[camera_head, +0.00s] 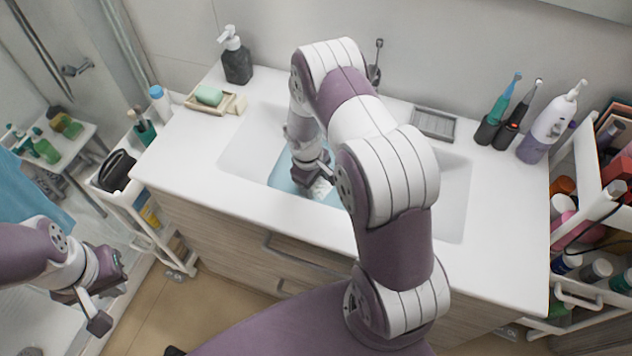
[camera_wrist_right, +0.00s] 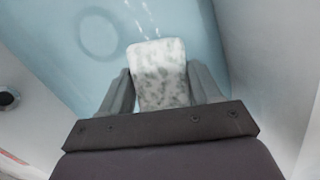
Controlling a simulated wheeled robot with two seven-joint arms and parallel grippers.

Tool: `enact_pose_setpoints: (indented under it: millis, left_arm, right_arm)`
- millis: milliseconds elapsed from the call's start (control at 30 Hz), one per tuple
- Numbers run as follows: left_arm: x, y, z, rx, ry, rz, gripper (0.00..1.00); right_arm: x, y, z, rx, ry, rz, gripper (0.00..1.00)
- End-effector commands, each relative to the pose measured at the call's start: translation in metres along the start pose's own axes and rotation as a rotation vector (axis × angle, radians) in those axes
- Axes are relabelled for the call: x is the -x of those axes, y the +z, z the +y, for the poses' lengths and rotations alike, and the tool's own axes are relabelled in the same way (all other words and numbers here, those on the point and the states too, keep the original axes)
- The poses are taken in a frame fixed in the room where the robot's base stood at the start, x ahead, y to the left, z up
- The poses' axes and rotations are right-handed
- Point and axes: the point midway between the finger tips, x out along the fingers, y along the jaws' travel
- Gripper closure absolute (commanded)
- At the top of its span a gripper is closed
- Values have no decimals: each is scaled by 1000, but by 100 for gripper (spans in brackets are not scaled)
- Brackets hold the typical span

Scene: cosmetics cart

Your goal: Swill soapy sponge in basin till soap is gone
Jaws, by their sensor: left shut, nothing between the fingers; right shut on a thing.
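The basin (camera_head: 455,200) is a white sink set into the counter, and light blue water (camera_head: 283,172) shows in it in the head view. My right gripper (camera_head: 318,180) reaches down into the basin and is shut on the sponge (camera_wrist_right: 160,72). The sponge is pale with grey-green mottling and white patches; in the right wrist view it sits between the two fingers over the blue water. White streaks and a faint ring show in the water beyond it. My right arm hides much of the basin. My left gripper (camera_head: 92,308) is shut and empty at the lower left, away from the counter.
A dark soap dispenser (camera_head: 236,58) and a soap dish (camera_head: 212,100) with green soap stand at the back left. Carts flank the counter, the right one (camera_head: 590,190) full of bottles.

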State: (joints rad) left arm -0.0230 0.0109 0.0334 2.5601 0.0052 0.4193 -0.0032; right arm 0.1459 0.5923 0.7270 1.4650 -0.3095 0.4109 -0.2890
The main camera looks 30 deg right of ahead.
Motion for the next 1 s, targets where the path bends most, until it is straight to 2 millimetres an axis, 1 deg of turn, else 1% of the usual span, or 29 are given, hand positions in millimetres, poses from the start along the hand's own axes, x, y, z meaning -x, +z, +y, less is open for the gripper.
enact_pose_setpoints:
  millis: [33, 267, 567, 733, 1000]
  left_arm:
    - [0, 0, 0, 0, 0, 0, 100]
    - [0, 0, 0, 0, 0, 0, 100]
    - [-1, 0, 0, 0, 0, 0, 100]
    - [-1, 0, 0, 0, 0, 0, 100]
    - [2, 0, 0, 0, 0, 0, 100]
  right_arm:
    - [-4, 3, -3, 0, -6, -8, 70]
    - [-5, 4, -4, 0, -9, -12, 70]
    - [-4, -3, -6, -1, -9, -12, 70]
    - [-4, -4, -6, -2, -8, -10, 70]
    - [-3, 2, -4, -1, -7, -9, 70]
